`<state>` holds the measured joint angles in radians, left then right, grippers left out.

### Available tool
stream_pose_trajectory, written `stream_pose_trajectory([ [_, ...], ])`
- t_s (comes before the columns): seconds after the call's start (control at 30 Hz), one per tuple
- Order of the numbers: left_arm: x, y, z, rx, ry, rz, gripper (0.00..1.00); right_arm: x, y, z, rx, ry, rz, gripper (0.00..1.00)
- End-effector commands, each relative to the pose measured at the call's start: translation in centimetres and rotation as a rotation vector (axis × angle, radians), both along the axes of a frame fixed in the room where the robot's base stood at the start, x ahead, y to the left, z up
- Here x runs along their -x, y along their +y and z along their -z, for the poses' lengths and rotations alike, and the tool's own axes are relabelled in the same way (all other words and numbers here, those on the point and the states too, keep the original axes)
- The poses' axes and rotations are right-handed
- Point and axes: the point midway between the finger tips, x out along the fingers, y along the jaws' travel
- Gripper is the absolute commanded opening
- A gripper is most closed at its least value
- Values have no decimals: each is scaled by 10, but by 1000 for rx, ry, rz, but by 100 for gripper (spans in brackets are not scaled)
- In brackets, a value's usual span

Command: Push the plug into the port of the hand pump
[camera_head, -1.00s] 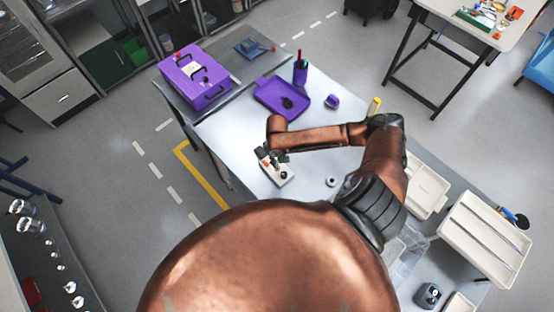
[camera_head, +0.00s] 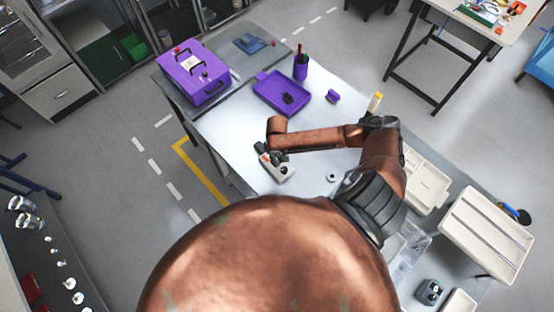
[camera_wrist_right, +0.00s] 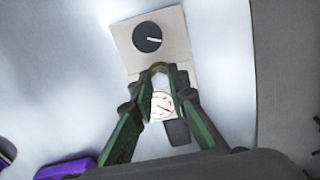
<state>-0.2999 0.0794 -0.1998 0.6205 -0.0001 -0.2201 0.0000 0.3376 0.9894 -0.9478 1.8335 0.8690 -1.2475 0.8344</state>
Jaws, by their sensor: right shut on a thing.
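The hand pump is a pale beige block (camera_head: 284,174) on the metal table. In the right wrist view it shows a black knob (camera_wrist_right: 147,37), a round white dial (camera_wrist_right: 162,104) and a dark part beside the dial. My right gripper (camera_head: 272,160) is over the pump's left part in the head view. In the wrist view its green fingers (camera_wrist_right: 160,76) are closed on a small pale piece with a brass-coloured end (camera_wrist_right: 158,67), which seems to be the plug. The fingers hide the port, so I cannot tell how deep the plug sits. My left gripper is not in view.
A purple tray (camera_head: 268,86), a purple pen cup (camera_head: 301,67) and a purple case (camera_head: 188,89) stand at the back. A small grey ring (camera_head: 332,178) lies right of the pump. White trays (camera_head: 424,188) are at the right.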

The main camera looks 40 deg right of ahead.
Motion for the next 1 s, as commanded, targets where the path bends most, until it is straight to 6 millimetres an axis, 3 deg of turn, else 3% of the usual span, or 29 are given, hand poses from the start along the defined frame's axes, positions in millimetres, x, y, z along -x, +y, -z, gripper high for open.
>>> stream_pose_trajectory([
  [0.93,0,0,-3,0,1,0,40,0,0,6,1,0,0,0],
  [0.97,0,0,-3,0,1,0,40,0,0,6,1,-1,0,17],
  [1.0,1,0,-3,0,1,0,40,0,0,6,1,-1,0,19],
])
